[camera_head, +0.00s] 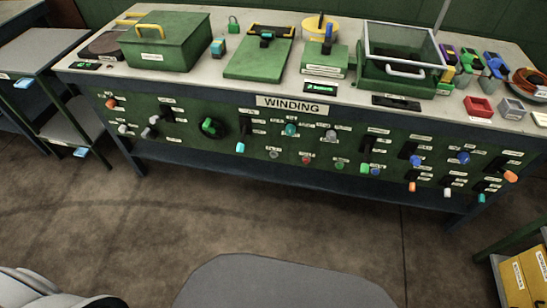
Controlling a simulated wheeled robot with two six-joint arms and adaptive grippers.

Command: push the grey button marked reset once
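The green control panel (222,150) runs along the front of the workbench, under a sign reading WINDING. Its small labels are too blurred to read, so I cannot tell which control is marked reset. A small round grey button (274,154) sits low in the middle of the panel, left of a red button (306,160) and a green button (339,165). Another grey control (331,133) sits higher, to the right of a teal knob (291,129). Neither of my grippers shows; only a white and dark part of mine enters at the bottom left corner.
Knobs and levers crowd the panel on both sides, including an orange-tipped lever (510,176). Green boxes and trays cover the bench top (205,85). A shelf cart (40,50) stands at left, a yellow box (525,280) at bottom right.

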